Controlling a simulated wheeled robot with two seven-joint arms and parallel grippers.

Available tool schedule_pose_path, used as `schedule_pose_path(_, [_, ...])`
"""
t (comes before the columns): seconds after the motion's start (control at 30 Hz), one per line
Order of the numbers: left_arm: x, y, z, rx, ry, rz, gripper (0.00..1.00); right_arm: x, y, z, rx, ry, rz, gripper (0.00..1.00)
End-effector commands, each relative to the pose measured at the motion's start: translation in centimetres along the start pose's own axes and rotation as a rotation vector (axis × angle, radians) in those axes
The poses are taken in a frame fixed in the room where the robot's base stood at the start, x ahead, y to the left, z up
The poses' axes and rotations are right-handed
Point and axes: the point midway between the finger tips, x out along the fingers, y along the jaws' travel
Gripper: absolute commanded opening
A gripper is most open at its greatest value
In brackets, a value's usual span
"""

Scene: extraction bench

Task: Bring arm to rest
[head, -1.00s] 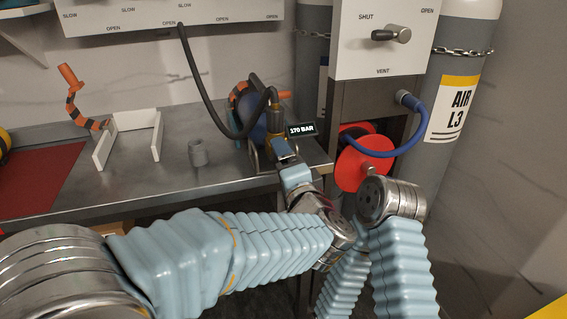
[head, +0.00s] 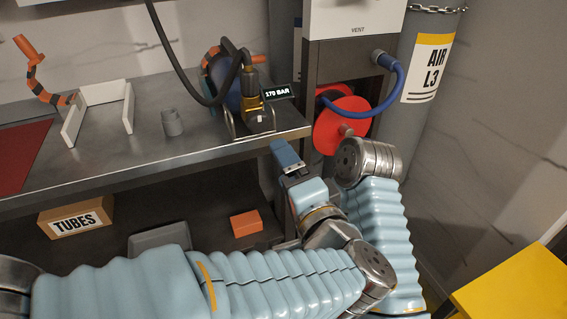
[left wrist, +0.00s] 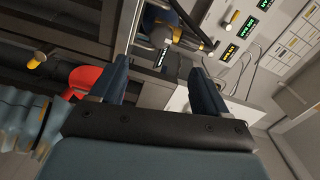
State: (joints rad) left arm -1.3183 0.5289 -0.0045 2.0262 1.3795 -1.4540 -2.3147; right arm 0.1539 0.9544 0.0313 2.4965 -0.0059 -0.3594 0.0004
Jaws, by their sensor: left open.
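My left gripper (head: 282,150) is in front of the bench's right end, close to its front edge in the picture. In the left wrist view its two dark fingers (left wrist: 160,90) stand apart with nothing between them, so it is open and empty. The blue cylinder (head: 226,84) with its brass valve, black hose and 170 BAR display (head: 277,92) rests in a wire cradle on the bench, apart from the gripper. My right arm's bent joint shows right of the left gripper; the right gripper is not seen.
The steel bench (head: 200,147) holds a grey cup (head: 172,122), a white open holder (head: 98,108) and an orange-black flexible piece (head: 38,75). Below are a TUBES box (head: 75,217) and an orange block (head: 246,223). A red reel (head: 341,125) and an AIR L3 cylinder (head: 425,70) stand right.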

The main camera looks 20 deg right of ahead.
Motion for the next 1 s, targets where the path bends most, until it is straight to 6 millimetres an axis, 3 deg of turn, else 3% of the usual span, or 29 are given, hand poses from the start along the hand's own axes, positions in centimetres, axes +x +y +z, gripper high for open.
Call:
schedule_pose_path(0.3, [0.4, 0.3, 0.1, -0.005, -0.001, 0.002, 0.76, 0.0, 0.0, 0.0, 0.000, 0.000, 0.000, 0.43])
schedule_pose_path(0.37, [1.5, 1.0, 0.4, -0.024, 0.004, 0.010, 0.76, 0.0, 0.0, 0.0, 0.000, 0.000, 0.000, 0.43])
schedule_pose_path(0.47, [5.2, 4.0, 1.8, -0.101, 0.017, 0.049, 0.76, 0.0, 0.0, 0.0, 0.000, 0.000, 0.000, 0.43])
schedule_pose_path(0.57, [10.1, 9.4, 4.7, -0.234, 0.030, 0.146, 0.76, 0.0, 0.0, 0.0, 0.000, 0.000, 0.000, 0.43])
schedule_pose_path(0.6, [11.8, 12.1, 6.3, -0.297, 0.029, 0.205, 0.76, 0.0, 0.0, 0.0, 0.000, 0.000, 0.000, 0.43])
schedule_pose_path(0.73, [15.0, 21.1, 12.7, -0.522, -0.035, 0.432, 0.76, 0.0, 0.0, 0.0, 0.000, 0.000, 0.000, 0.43])
schedule_pose_path(0.87, [14.2, 29.9, 19.9, -0.768, -0.200, 0.686, 0.76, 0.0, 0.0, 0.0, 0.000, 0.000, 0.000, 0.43])
schedule_pose_path(1.0, [9.2, 38.0, 27.2, -1.044, -0.490, 0.949, 0.76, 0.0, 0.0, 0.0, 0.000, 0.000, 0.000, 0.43])
